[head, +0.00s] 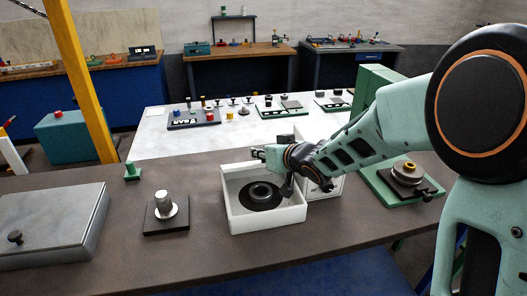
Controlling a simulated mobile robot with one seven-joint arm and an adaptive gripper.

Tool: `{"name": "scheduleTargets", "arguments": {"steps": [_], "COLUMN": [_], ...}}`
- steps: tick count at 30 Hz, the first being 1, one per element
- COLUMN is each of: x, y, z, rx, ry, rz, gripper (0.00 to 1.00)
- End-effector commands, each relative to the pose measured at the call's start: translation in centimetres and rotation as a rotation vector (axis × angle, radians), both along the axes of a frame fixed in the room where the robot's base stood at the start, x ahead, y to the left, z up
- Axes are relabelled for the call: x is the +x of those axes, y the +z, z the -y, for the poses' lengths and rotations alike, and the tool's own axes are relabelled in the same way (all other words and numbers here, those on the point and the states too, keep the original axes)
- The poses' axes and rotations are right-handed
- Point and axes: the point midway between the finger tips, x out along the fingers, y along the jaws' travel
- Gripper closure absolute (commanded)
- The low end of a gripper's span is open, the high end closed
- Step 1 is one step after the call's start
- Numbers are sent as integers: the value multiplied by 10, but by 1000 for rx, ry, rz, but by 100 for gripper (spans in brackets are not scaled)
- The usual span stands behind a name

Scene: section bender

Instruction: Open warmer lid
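A grey metal box (55,228) with a flat top lies at the left of the brown bench. A black knob (15,237) stands on its top, which appears closed; I cannot tell for certain that this is the warmer and its lid. My gripper (274,172) is far to the right of the box, above the back right part of a white open tray (265,222). Its fingers are small and partly hidden by the wrist, so their opening is unclear.
A black ring-shaped part (236,194) lies in the white tray. A metal cylinder on a dark base (166,228) stands between tray and grey box. A green fixture (385,190) stands right. The bench front is clear.

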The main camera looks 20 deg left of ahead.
Motion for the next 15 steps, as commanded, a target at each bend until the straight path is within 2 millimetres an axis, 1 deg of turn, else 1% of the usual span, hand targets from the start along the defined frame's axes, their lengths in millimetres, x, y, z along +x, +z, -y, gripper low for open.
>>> {"name": "scheduleTargets", "arguments": {"steps": [1, 14, 15], "x": [2, 3, 3], "y": [5, 6, 6], "z": [-1, -2, -2], "rx": [5, 5, 5], "ry": [1, 2, 2], "rz": [8, 10, 10], "gripper": [100, 100, 75]}}
